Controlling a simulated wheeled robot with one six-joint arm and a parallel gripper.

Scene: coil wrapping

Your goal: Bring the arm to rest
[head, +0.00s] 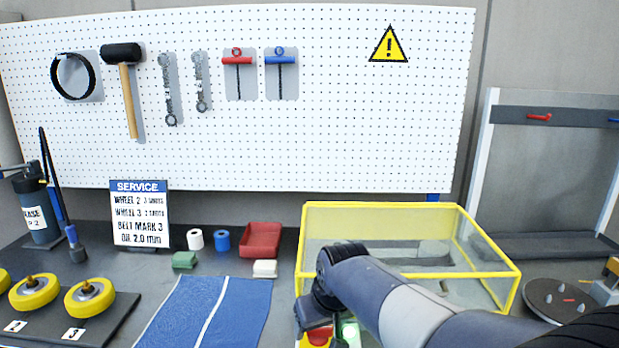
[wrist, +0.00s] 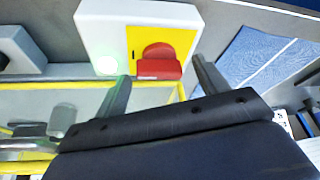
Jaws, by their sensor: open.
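My gripper (wrist: 160,70) is open, with its two fingers apart and nothing between them. Past the fingertips in the wrist view is a white box with a red rotary switch (wrist: 158,62) on a yellow plate and a lit green lamp (wrist: 106,65). Whether the fingers touch the switch I cannot tell. In the head view my arm (head: 400,305) reaches in from the lower right, and its wrist bends down over the front left corner of the yellow-framed guard. The switch box shows partly at the bottom edge (head: 319,336); my fingers are hidden there.
The clear guard with a yellow frame (head: 380,206) stands right beside and behind my arm. Left of it lie a blue mat (head: 245,315), a red tray (head: 261,240) and yellow wheels (head: 89,297). A pegboard (head: 330,120) with tools stands behind. A round turntable (head: 556,300) is at right.

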